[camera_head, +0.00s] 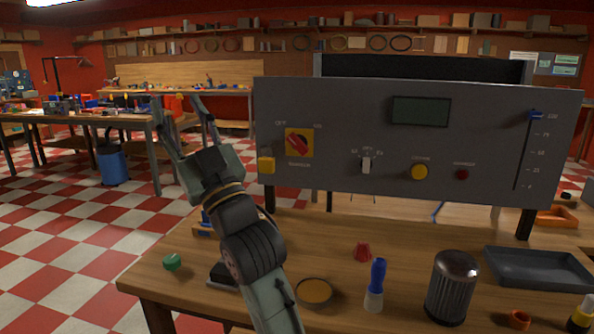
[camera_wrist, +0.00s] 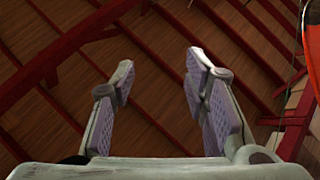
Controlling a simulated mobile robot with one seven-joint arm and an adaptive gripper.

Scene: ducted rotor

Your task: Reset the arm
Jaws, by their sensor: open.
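My gripper (camera_head: 187,122) is raised in front of the left end of the grey control panel (camera_head: 340,115), with its fingers pointing up. It is open and empty. In the wrist view my gripper (camera_wrist: 155,85) shows two separated fingers with pale purple pads and nothing between them. Behind them is the wooden ceiling with red beams (camera_wrist: 85,45). My arm comes up over the front of the wooden workbench (camera_head: 190,290) and hides part of its top. I cannot tell the exact gap between gripper and panel.
The panel carries a red rotary switch (camera_head: 298,142), yellow buttons and a slider (camera_head: 535,115). On the bench are a green knob (camera_head: 172,262), a blue-topped bottle (camera_head: 376,285), a dark cylinder (camera_head: 452,288) and a grey tray (camera_head: 540,268). Checkered floor (camera_head: 60,240) lies open at left.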

